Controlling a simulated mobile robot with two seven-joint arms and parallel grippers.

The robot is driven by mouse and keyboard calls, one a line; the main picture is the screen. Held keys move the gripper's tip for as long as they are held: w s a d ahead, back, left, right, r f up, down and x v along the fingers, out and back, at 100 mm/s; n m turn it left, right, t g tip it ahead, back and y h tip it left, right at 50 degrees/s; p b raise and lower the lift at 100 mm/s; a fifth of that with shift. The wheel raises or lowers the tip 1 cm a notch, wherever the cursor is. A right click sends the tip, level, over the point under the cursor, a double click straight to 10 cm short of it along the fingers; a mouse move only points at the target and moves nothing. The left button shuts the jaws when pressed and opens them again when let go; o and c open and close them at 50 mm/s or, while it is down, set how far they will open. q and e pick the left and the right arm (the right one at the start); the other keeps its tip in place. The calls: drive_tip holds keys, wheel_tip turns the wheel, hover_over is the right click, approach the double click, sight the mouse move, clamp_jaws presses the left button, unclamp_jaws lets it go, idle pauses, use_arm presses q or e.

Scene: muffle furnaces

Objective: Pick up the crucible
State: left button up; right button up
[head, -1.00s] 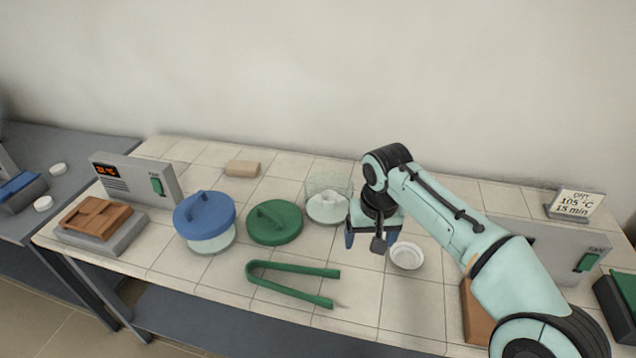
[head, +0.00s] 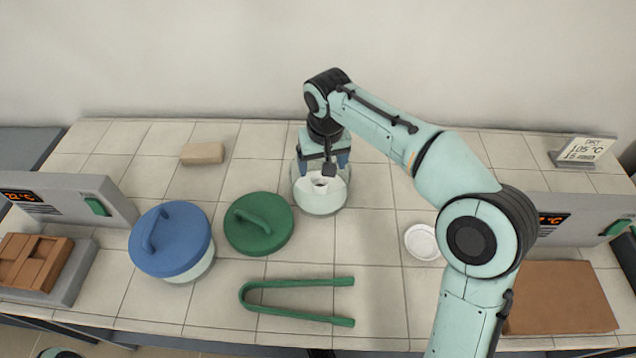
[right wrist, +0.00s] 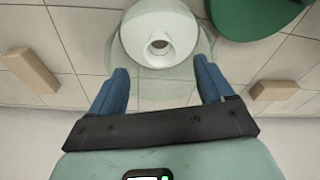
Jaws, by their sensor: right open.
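A small white crucible (head: 320,186) appears to sit in the middle of the open glass desiccator (head: 318,205), on its white insert. In the right wrist view the crucible (right wrist: 160,45) shows as a small round opening in the white insert. My right gripper (head: 324,160) is open and empty, directly above the desiccator, partly hiding it in the head view. In the right wrist view the blue fingers of the gripper (right wrist: 162,80) are spread, with the crucible beyond and between them. My left gripper is not in view.
A green lid (head: 258,224) lies left of the desiccator, beside a blue-lidded desiccator (head: 170,240). Green tongs (head: 300,300) lie in front, and a white dish (head: 422,242) at right. A tan block (head: 202,153) stands behind. Furnaces flank the table (head: 370,300).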

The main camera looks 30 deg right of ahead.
sight(320, 180)
drive_tip(key=f, duration=0.3)
drive_tip(key=w+f+b, duration=0.1)
drive_tip(key=f, duration=0.2)
drive_tip(key=w+f+b, duration=0.1)
drive_tip(key=f, duration=0.2)
drive_tip(key=shift+d, duration=0.3)
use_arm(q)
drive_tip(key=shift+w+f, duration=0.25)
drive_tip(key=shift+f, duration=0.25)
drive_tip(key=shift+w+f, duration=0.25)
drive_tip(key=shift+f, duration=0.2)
use_arm(e)
drive_tip(key=c, duration=1)
